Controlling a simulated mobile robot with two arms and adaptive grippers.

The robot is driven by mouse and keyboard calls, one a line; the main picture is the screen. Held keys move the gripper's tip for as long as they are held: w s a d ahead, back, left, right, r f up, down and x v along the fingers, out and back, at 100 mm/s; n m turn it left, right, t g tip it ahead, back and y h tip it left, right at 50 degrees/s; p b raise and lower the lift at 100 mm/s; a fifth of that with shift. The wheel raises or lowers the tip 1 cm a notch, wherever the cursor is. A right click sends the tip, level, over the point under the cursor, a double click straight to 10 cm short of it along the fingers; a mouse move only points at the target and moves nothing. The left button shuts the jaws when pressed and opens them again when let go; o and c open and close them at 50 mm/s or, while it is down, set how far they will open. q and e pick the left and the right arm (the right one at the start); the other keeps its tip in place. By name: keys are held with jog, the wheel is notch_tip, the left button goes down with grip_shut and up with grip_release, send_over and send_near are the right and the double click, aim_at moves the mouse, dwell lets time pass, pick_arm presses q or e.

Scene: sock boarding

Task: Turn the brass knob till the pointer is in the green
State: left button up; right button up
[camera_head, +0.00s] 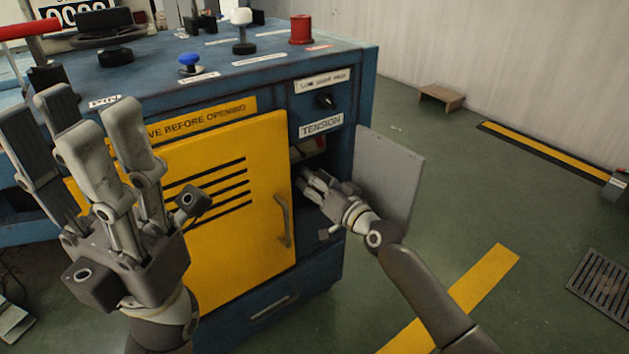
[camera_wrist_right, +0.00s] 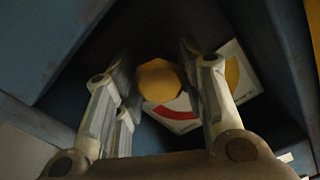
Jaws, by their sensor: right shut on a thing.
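The brass knob (camera_wrist_right: 158,80) is a yellow, faceted knob at the back of a dark recess in the right wrist view. My right gripper (camera_wrist_right: 153,62) has its fingers on both sides of the knob and is shut on it. In the head view, my right gripper (camera_head: 309,180) reaches into the open compartment under the TENSION label (camera_head: 321,125). Behind the knob is a white dial plate (camera_wrist_right: 186,124) with a red arc and a yellow part at right. I cannot make out the pointer or any green. My left gripper (camera_head: 85,125) is open and empty, raised before the cabinet.
The compartment's grey door (camera_head: 395,180) stands open beside my right wrist. A yellow door (camera_head: 215,215) with a handle (camera_head: 284,220) is shut at left. A black knob (camera_head: 326,101) sits above the TENSION label. The floor at right is mostly clear.

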jog(key=m, duration=0.5)
jog(key=shift+m+p, duration=0.3)
jog(key=shift+p, duration=0.05)
jog(key=shift+d+f+m+p, duration=0.1)
jog(key=shift+m+p, duration=0.35)
jog(key=shift+m, duration=1.75)
jog(key=o, duration=1)
jog(key=v, duration=1.2)
